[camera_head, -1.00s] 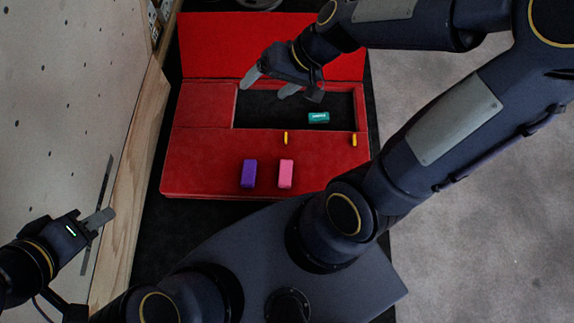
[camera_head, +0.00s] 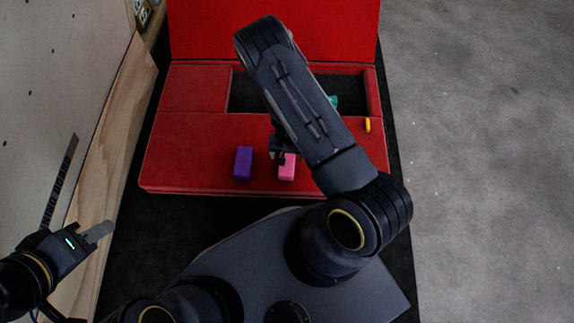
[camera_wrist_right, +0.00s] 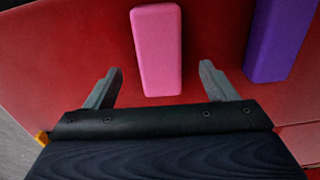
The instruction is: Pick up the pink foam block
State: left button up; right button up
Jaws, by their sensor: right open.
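The pink foam block (camera_head: 287,172) lies on the front part of the red padded case, its far part covered by my right gripper. In the right wrist view the whole pink block (camera_wrist_right: 156,50) shows upper middle, its near end in line between the two fingers. My right gripper (camera_wrist_right: 160,68) is open, with a gap on each side of the block. In the head view my right gripper (camera_head: 282,158) is over the block, partly hidden by my arm. I cannot tell its height above the case. My left gripper (camera_head: 100,232) is far left, away from the block.
A purple block (camera_head: 243,163) lies just left of the pink one. The red case (camera_head: 190,150) has an open dark compartment behind, where a teal block (camera_head: 334,100) is mostly hidden by my arm.

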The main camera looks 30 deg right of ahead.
aim_at(287, 161)
notch_tip(287, 161, down, 6)
jog(key=b, duration=0.3)
jog(key=shift+f, duration=0.25)
jog(key=c, duration=1.1)
jog(key=shift+o, duration=0.2)
jog(key=shift+r, duration=0.1)
